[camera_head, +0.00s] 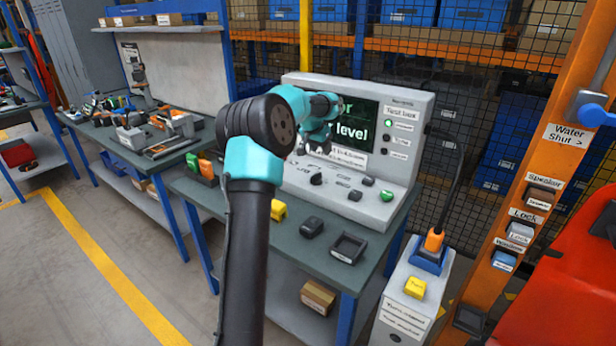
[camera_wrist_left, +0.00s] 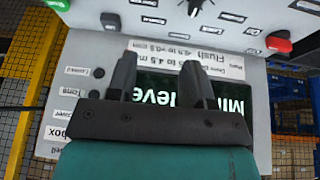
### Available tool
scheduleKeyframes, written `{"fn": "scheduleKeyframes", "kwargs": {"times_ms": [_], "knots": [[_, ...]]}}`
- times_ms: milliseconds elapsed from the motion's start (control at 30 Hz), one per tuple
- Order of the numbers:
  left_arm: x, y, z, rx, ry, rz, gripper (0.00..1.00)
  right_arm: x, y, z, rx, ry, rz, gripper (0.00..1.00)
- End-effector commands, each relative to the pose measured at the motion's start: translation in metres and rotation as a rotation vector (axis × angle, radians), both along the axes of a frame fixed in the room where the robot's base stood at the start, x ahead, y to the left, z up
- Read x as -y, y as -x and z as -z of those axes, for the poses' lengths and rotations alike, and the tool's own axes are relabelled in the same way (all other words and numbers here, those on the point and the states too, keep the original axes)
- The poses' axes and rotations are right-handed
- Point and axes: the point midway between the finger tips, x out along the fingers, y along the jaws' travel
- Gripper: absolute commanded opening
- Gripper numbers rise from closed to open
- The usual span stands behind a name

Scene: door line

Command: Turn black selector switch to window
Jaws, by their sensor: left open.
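The black selector switch (camera_head: 316,179) sits on the sloping lower panel of the grey test console (camera_head: 402,92). In the left wrist view a black knob with a white mark (camera_wrist_left: 194,8), apparently the same switch, is at the top edge, partly cut off. My left gripper (camera_head: 318,146) is in front of the console screen, above the panel, apart from the switch. In the left wrist view its two dark fingers (camera_wrist_left: 156,65) are spread and empty. The labels around the switch are too small to read. My right gripper is not in view.
The panel also has a green button (camera_head: 386,195), other black controls (camera_head: 354,195) and a red button (camera_wrist_left: 279,42). A black tray (camera_head: 348,247) and a yellow block (camera_head: 278,210) are on the bench. An orange post (camera_head: 540,170) with labelled holders stands right.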

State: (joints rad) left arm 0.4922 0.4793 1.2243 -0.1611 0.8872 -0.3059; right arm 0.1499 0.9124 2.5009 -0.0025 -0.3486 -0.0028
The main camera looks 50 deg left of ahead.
Motion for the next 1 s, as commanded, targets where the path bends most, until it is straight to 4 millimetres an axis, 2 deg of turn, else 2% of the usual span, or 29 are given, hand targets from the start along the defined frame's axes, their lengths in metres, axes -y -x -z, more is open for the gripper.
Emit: {"fn": "scheduleKeyframes", "kwargs": {"times_ms": [33,100,200,667,867,1000], "knots": [[-0.019,0.012,0.0,-0.013,-0.009,-0.031,0.47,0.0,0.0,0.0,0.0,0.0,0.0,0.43],[-0.034,0.022,-0.002,-0.024,-0.021,-0.056,0.47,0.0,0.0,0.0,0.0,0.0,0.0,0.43],[-0.042,0.028,-0.002,-0.032,-0.026,-0.07,0.47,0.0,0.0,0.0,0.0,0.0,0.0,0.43],[-0.042,0.025,0.004,-0.031,-0.025,-0.069,0.47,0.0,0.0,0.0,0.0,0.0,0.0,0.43],[-0.044,0.016,0.026,-0.033,-0.025,-0.068,0.47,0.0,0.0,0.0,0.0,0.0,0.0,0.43],[-0.046,0.008,0.048,-0.033,-0.024,-0.068,0.47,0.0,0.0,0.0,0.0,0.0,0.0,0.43]]}}
